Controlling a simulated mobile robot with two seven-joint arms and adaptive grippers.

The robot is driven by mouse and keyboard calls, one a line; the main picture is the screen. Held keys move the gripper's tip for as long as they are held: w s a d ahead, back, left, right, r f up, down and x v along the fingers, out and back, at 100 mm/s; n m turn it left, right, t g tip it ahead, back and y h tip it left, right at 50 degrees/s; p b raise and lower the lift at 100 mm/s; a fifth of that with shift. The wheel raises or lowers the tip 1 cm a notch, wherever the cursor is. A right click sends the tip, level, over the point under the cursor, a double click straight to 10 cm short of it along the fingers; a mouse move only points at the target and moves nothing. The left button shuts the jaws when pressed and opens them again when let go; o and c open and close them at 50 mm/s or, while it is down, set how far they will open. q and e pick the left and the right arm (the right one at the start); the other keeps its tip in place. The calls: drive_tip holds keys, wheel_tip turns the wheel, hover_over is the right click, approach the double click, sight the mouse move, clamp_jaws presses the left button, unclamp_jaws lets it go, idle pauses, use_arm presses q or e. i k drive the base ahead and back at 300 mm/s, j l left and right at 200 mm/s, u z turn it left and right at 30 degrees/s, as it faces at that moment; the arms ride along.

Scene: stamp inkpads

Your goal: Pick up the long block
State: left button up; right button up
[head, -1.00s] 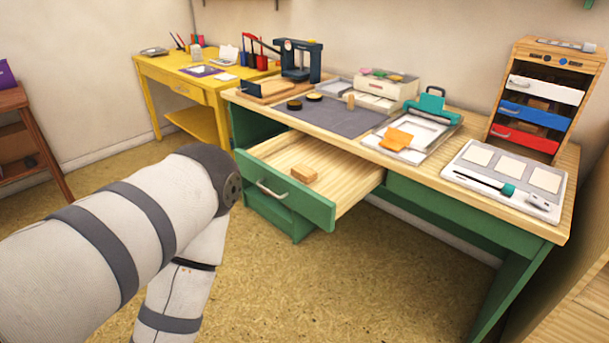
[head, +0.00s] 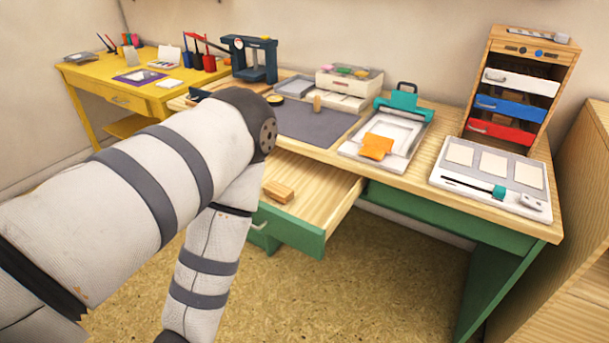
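A long wooden block (head: 279,192) lies in the open drawer (head: 322,200) of the green desk, near the drawer's front left. A smaller wooden block (head: 317,103) stands upright on the grey mat on the desk top; I cannot tell for certain which block the task names. My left arm comes in from the left and bends down in front of the drawer, hiding its left part. My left gripper is below the picture's lower edge. My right arm and gripper are not in view.
The desk top (head: 408,176) holds a grey mat (head: 300,127), a teal-handled press (head: 400,115), a white tray (head: 470,185) and a drawer tower (head: 513,85). The drawer juts out over free floor. A yellow table (head: 130,85) stands at the back left.

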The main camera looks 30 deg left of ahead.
sight(276, 190)
drive_tip(key=i+j+z, duration=0.1)
drive_tip(key=j+z, duration=0.15)
drive_tip(key=i+j+z, duration=0.2)
drive_tip(key=j, duration=0.2)
drive_tip(key=j+z, duration=0.25)
drive_tip(key=j, duration=0.1)
